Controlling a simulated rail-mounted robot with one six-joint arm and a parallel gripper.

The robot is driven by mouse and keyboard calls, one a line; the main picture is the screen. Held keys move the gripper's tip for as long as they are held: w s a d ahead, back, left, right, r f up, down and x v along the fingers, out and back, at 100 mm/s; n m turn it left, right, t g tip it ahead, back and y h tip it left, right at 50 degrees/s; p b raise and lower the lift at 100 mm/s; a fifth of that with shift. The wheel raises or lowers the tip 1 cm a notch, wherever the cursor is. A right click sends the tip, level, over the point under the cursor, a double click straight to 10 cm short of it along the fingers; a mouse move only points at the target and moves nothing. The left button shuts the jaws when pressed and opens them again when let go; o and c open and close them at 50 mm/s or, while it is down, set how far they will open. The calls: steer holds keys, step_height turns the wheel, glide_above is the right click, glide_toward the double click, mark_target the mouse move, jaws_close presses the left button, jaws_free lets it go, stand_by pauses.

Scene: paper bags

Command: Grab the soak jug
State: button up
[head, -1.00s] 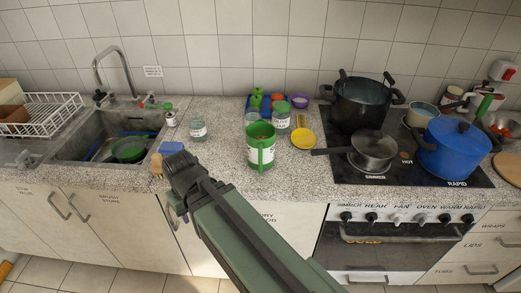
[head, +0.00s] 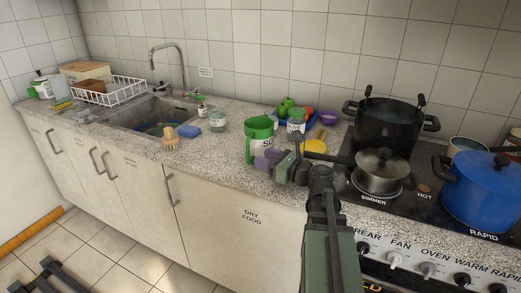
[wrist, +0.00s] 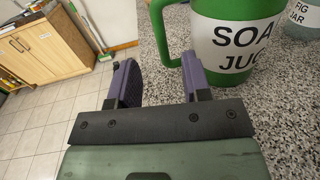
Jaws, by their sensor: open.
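The soak jug (head: 259,128) is a green jug with a white label and a green handle, standing upright on the speckled counter. In the wrist view the jug (wrist: 238,42) is large at the upper right, its label partly reading "SOA JUG". Its handle (wrist: 160,28) points left and shows beyond the gap between the fingers, nearer the right one. My gripper (wrist: 158,70) is open and empty, with purple fingers apart. In the head view my gripper (head: 266,159) is at the jug's lower front right, covering part of it. I cannot tell whether a finger touches the jug.
A fig jar (wrist: 302,20) stands right of the jug; a yellow dish (head: 315,146) is also near. A steel saucepan (head: 380,172) and a dark pot (head: 388,125) sit on the hob to the right.

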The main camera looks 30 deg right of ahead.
mark_target(256, 145)
steer(key=x, duration=0.9)
steer(key=shift+f, duration=0.1)
steer(key=shift+s+d, duration=0.1)
jaws_close()
